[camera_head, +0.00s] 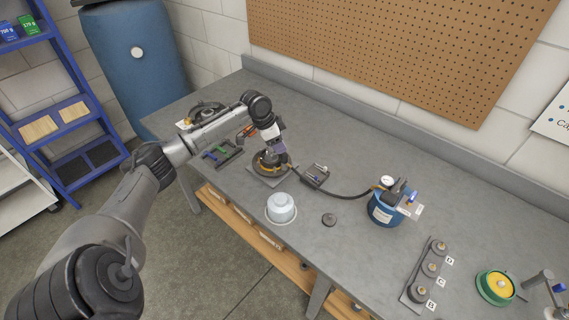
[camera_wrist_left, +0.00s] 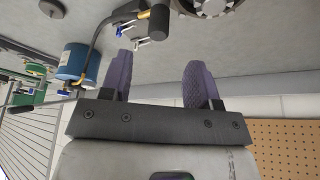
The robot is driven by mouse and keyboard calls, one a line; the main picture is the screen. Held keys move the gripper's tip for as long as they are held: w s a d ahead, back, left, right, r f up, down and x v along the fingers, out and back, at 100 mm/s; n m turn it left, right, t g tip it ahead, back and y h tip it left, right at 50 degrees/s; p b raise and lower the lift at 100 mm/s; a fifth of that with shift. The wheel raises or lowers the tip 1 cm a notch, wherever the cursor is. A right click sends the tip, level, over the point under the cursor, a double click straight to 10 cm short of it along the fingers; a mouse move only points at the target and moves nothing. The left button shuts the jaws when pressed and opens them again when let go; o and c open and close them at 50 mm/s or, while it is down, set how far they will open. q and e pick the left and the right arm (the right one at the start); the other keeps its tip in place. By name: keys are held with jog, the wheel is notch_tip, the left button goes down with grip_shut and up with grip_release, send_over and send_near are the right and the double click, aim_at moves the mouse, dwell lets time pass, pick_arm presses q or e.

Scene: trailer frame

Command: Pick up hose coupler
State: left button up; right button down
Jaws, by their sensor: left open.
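A dark hose (camera_head: 345,194) runs left from a blue tank (camera_head: 384,210) towards my left gripper (camera_head: 279,150). In the left wrist view, the hose (camera_wrist_left: 95,50) ends in a black cylindrical piece with a brass-coloured part, which looks like the hose coupler (camera_wrist_left: 159,22). In the head view its end is small and hard to make out beside the gripper. My left gripper, with purple fingers, is open; the gap between its fingers (camera_wrist_left: 160,62) looks empty in the wrist view. The coupler appears beyond the fingertips, apart from them. My right gripper is not in view.
A round dark fixture (camera_head: 270,164) stands just below the gripper. A small tray (camera_head: 316,176) lies beside the hose. A pale domed container (camera_head: 281,208) and a dark disc (camera_head: 329,219) are nearer the front edge. A pegboard wall (camera_head: 400,50) bounds the back.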

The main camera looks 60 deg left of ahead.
aim_at(285, 154)
pick_arm(q)
jog(key=x, duration=0.4)
jog(key=b+x, duration=0.1)
jog(key=x, duration=0.1)
jog(key=shift+s+d+f, duration=0.1)
jog(key=shift+d+f, duration=0.05)
jog(key=shift+f, duration=0.3)
jog(key=c, duration=0.4)
grip_shut()
jog(key=shift+r, duration=0.15)
